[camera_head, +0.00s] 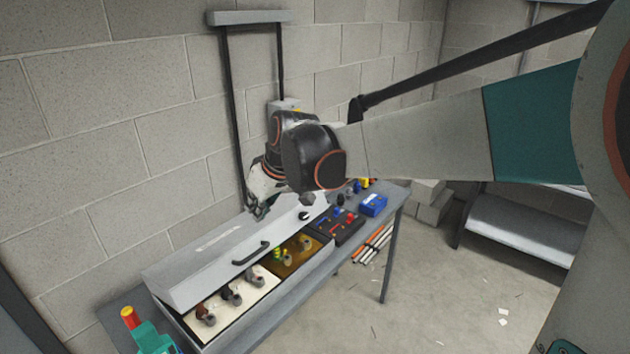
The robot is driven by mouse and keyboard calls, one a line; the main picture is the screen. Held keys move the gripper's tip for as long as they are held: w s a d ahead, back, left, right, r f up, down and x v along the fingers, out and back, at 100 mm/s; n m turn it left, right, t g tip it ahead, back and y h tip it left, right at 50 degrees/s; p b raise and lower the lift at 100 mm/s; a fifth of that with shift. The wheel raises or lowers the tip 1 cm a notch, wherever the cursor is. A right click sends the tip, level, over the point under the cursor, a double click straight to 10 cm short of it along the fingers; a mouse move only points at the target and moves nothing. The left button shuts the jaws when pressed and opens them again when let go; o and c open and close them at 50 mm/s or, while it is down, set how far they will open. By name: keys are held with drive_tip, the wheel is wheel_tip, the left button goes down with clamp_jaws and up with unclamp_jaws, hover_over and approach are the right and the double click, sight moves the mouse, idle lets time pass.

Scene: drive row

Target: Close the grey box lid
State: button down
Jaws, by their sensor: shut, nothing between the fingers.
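The grey box (262,313) stands on the table against the wall, with several small parts inside. Its lid (210,265) is partly open, tilted over the back of the box, with a black handle (251,253) on its face. The front of the inside shows below the lid's edge. My gripper (262,212) is shut and empty, at the upper edge of the lid toward its right half. I cannot tell whether the fingertips touch the lid. The wrist above hides part of the wall.
A black tray (345,230) and a blue box (373,205) stand right of the grey box. Black conduit runs down the wall behind. Open floor lies right of the table.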

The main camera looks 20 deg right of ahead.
drive_tip(key=b, duration=0.3)
approach(251, 240)
drive_tip(key=a+f, duration=0.3)
drive_tip(key=shift+d+f, duration=0.1)
drive_tip(key=shift+f, duration=0.75)
drive_tip(key=shift+s, duration=0.1)
drive_tip(key=s+d+f+t+b, duration=0.1)
drive_tip(key=s+f+b, duration=0.2)
drive_tip(key=f+b, duration=0.3)
drive_tip(key=s+d+f+t+y+b, duration=0.1)
drive_tip(key=s+d+f+b, duration=0.1)
drive_tip(key=f+b, duration=0.4)
wheel_tip(251, 240, down, 3)
drive_tip(key=shift+s+f, duration=0.1)
drive_tip(key=shift+s, duration=0.65)
drive_tip(key=shift+d, duration=0.15)
